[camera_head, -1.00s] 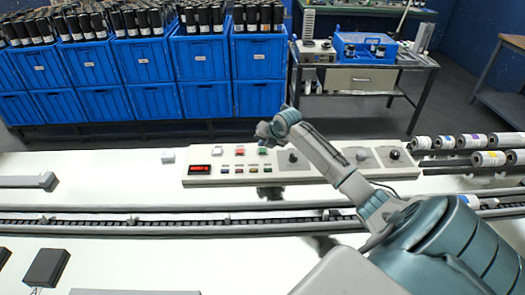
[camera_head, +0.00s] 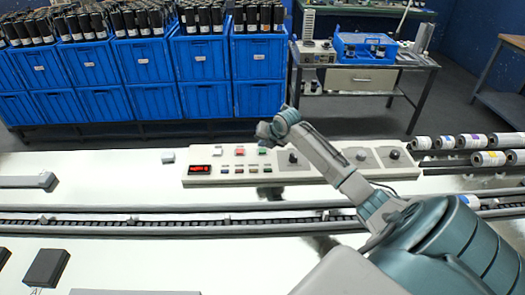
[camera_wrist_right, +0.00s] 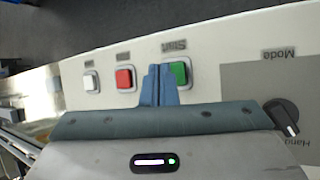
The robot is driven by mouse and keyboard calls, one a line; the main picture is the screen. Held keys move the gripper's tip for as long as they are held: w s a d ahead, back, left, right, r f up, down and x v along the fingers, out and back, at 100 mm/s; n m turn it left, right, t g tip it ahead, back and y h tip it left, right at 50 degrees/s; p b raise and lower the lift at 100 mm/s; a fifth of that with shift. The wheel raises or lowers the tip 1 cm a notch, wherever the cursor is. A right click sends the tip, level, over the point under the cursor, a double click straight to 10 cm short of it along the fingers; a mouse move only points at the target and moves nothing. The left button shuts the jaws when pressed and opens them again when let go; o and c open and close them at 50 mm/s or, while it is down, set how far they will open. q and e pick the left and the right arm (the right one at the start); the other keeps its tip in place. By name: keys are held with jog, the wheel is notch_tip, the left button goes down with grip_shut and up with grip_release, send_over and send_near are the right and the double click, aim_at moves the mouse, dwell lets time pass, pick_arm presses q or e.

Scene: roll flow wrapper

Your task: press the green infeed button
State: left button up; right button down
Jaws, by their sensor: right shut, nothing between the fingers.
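The green button (camera_head: 264,151) is in the upper row of the pale control panel (camera_head: 197,182). In the right wrist view the green button (camera_wrist_right: 180,73) has an upside-down label that seems to read "Start". My right gripper (camera_head: 264,134) is over the upper row of buttons. In the right wrist view its blue fingers (camera_wrist_right: 158,72) are shut and empty. They overlap the left edge of the green button, between it and the red button (camera_wrist_right: 125,78). I cannot tell whether the fingertips touch anything. My left gripper is not in view.
A white button (camera_wrist_right: 91,81) and a dark mode knob (camera_wrist_right: 284,116) flank the others. A red display (camera_head: 199,169) and a lower row of small buttons are on the panel. A conveyor (camera_head: 170,221) runs in front. Blue crates (camera_head: 204,99) stand behind.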

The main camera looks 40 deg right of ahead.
dwell(0.8)
jog(key=shift+f, duration=0.45)
